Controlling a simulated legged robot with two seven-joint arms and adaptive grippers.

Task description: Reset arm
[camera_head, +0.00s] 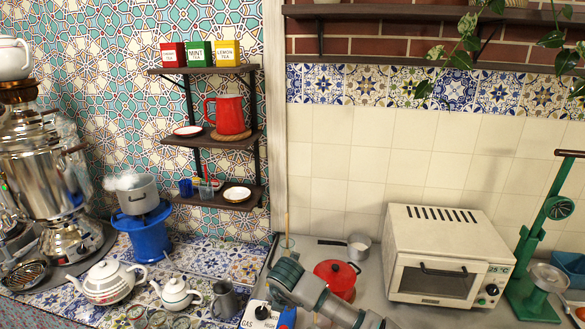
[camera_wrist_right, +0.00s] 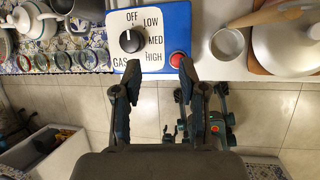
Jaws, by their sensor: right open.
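My right gripper (camera_wrist_right: 158,70) is open in the right wrist view, its two dark fingers apart with nothing between them. The fingertips overlap the lower edge of the blue and white gas control panel (camera_wrist_right: 125,20) in the picture; I cannot tell whether they touch it. The panel has a black knob (camera_wrist_right: 131,41) and a red button (camera_wrist_right: 178,59). In the head view a grey and teal arm of mine (camera_head: 318,299) reaches over the counter beside the panel (camera_head: 257,317); its gripper is not visible there. My left gripper is in neither view.
A red pot (camera_head: 337,277) stands close beside my arm, with a white toaster oven (camera_head: 440,262) to the right. A green press (camera_head: 536,240) stands far right. Teapots (camera_head: 109,283), a blue burner with a steaming pot (camera_head: 139,195) and a samovar (camera_head: 45,180) are left.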

